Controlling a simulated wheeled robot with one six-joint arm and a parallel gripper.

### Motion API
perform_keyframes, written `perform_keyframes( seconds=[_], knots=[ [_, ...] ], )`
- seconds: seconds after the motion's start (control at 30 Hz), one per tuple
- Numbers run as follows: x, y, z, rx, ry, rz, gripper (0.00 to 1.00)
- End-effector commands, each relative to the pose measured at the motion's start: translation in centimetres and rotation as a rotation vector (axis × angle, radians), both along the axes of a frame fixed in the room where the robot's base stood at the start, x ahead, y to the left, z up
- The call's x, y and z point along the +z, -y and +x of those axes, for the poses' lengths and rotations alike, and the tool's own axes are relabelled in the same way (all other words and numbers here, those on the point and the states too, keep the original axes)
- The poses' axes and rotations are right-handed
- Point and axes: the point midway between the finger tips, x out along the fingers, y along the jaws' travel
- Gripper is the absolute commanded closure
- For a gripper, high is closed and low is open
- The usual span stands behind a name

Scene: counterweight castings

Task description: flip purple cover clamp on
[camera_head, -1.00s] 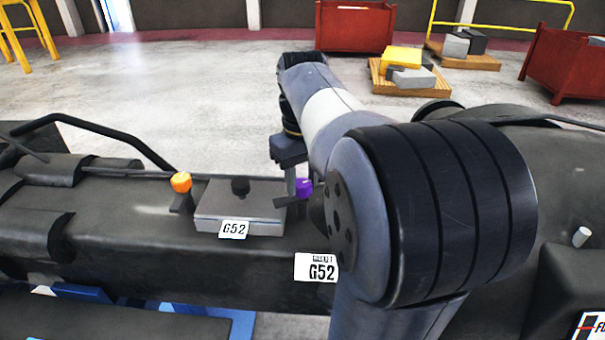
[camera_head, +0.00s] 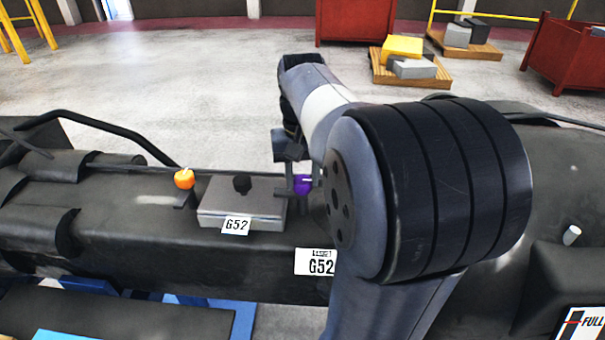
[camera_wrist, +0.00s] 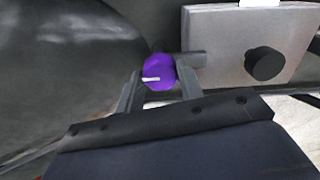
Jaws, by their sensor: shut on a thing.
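The purple clamp knob (camera_head: 303,185) stands at the right end of the grey cover (camera_head: 240,216). My gripper (camera_head: 300,182) is at the knob, partly hidden by my arm. In the wrist view, my gripper (camera_wrist: 160,86) has a finger on either side of the purple knob (camera_wrist: 158,70) and is shut on it. A dark clamp bar (camera_wrist: 190,60) runs from the knob to the near edge of the grey cover (camera_wrist: 222,45) and appears to overlap it. I cannot tell whether it presses on the cover. The cover has a black knob (camera_head: 242,185) on top.
An orange clamp knob (camera_head: 184,178) stands at the cover's left end. A black handrail (camera_head: 110,132) rises at the left of the dark casting (camera_head: 130,240). A G52 label (camera_head: 318,262) is on its front.

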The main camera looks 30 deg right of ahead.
Motion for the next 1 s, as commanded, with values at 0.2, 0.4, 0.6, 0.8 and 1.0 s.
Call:
perform_keyframes(
  seconds=[0.2, 0.4, 0.6, 0.8, 1.0],
  knots=[
    [0.1, 0.0, 0.1, -0.001, 0.004, -0.002, 0.87],
    [0.1, 0.0, 0.0, -0.001, 0.003, -0.001, 0.48],
    [0.0, 0.0, 0.0, 0.0, 0.002, -0.001, 0.43],
    [0.6, 0.0, 0.1, 0.0, 0.003, -0.001, 0.43],
    [3.9, 0.1, 0.1, 0.0, 0.006, -0.002, 0.43]
  ],
)
